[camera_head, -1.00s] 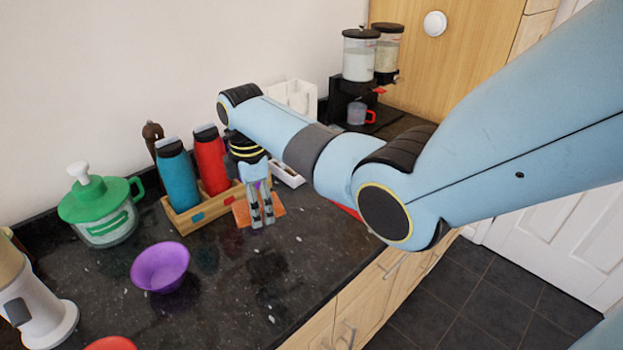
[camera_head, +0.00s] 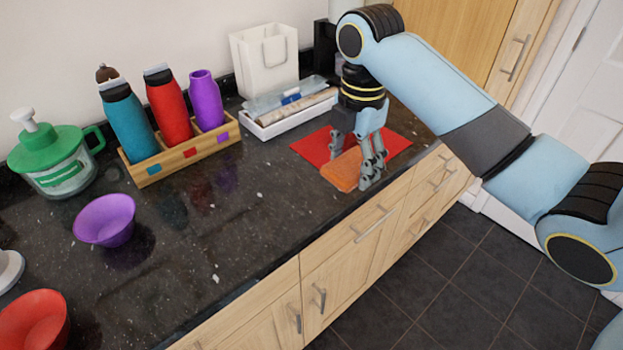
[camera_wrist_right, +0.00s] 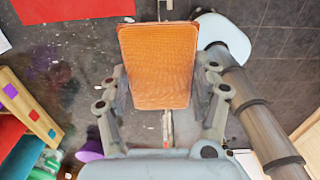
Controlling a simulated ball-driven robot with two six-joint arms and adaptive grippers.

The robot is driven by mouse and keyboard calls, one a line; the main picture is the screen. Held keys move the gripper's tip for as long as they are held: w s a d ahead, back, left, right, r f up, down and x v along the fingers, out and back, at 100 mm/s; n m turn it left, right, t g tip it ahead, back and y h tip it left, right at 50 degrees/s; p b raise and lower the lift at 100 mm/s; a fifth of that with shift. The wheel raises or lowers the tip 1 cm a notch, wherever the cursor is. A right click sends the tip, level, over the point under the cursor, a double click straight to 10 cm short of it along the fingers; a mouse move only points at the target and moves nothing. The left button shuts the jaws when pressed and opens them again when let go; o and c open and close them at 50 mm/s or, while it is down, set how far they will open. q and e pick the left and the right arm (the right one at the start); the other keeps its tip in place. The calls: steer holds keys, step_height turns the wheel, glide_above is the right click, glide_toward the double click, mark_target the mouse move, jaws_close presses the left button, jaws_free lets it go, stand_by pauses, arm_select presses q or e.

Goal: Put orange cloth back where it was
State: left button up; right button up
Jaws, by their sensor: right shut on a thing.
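The orange cloth (camera_head: 343,174) is a flat, folded rectangle held between the fingers of my right gripper (camera_head: 359,165). In the right wrist view the cloth (camera_wrist_right: 158,65) lies between the two fingers of the gripper (camera_wrist_right: 165,95). In the head view the cloth overlaps the front edge of a red mat (camera_head: 312,147) on the dark counter. In the wrist view the red mat (camera_wrist_right: 70,8) shows apart from the cloth, at the upper left. I cannot tell how high the cloth is above the counter. My left gripper is not in view.
A wooden rack (camera_head: 150,172) holds teal (camera_head: 128,122), red (camera_head: 168,108) and purple (camera_head: 206,100) bottles. A white tray (camera_head: 285,124) with wraps stands behind the mat. A purple bowl (camera_head: 104,221) and red bowl (camera_head: 34,325) stand at left. The middle of the counter (camera_head: 235,225) is clear.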

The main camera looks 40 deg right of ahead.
glide_above(307, 188)
steer(key=f, duration=0.5)
steer(key=shift+s+d+f, duration=0.1)
steer(key=shift+s+f, duration=0.2)
steer(key=shift+s, duration=0.05)
steer(key=shift+w+f, duration=0.2)
steer(key=shift+w, duration=0.1)
steer(key=shift+w+f, duration=0.1)
steer(key=shift+f, duration=0.1)
step_height(307, 188, down, 3)
steer(key=shift+f, duration=0.2)
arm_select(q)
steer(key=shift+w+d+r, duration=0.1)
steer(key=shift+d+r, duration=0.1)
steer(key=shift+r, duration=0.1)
arm_select(e)
steer(key=shift+f, duration=0.2)
steer(key=o, duration=1.1)
steer(key=shift+f, duration=0.1)
